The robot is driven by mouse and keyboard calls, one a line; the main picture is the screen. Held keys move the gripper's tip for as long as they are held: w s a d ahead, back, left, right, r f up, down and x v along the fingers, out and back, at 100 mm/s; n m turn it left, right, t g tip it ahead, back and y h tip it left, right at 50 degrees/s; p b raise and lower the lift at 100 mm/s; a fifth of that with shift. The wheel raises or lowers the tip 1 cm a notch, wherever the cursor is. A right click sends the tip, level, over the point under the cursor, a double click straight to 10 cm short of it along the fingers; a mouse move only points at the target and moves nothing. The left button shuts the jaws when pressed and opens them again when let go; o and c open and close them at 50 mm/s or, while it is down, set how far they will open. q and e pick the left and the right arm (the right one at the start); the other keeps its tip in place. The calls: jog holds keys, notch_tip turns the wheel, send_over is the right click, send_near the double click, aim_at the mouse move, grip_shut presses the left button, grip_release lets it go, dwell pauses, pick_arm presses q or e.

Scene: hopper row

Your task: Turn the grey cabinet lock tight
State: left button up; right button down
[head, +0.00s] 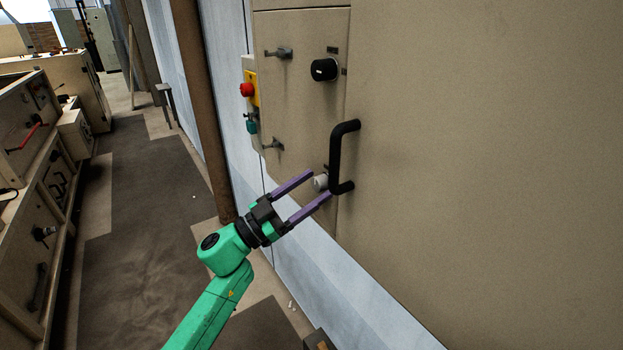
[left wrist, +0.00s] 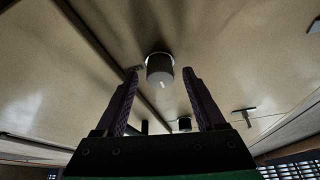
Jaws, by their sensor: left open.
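The grey cabinet lock (head: 321,182) is a small round light-grey knob on the beige cabinet panel (head: 300,105), beside the lower end of a black handle. My left gripper (head: 320,184), with purple fingers on a green arm, is open, its fingertips near the panel on either side of the lock. In the left wrist view the lock (left wrist: 160,70) appears as a round knob with a pale mark, between the fingertips and with gaps on both sides. I cannot tell how far the tips are from it in depth. My right gripper is not in view.
The black bar handle (head: 337,155) stands out from the cabinet close to the lock. A red button on a yellow box (head: 248,89) is at the left. The aisle floor (head: 150,220) is open.

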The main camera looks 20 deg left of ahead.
pick_arm(q)
jog(key=shift+w+d, duration=0.15)
grip_shut()
jog(key=shift+m, duration=0.3)
jog(key=m+g+b, duration=0.1)
jog(key=m, duration=0.1)
jog(key=m+g+h+b, duration=0.1)
jog(key=m+b, duration=0.1)
jog(key=m, duration=0.1)
jog(key=shift+m+g, duration=0.3)
jog(key=shift+g, duration=0.1)
jog(key=m+g+b, duration=0.1)
jog(key=m, duration=0.2)
jog(key=m+g+b, duration=0.1)
jog(key=m, duration=0.1)
jog(key=shift+w+a+m+h, duration=0.1)
jog(key=shift+a+m+h, duration=0.1)
jog(key=shift+m+h, duration=0.15)
jog(key=m, duration=0.1)
jog(key=m+g+b, duration=0.1)
jog(key=m, duration=0.1)
jog(key=m+g+y, duration=0.1)
jog(key=shift+r+m, duration=0.25)
jog(key=shift+m, duration=0.1)
jog(key=shift+r+m+g+y, duration=0.1)
jog(key=shift+m+g+y, duration=0.25)
jog(key=shift+m, duration=0.7)
jog(key=shift+m+g+y, duration=0.15)
jog(key=shift+m+y, duration=0.25)
jog(key=shift+m, duration=0.65)
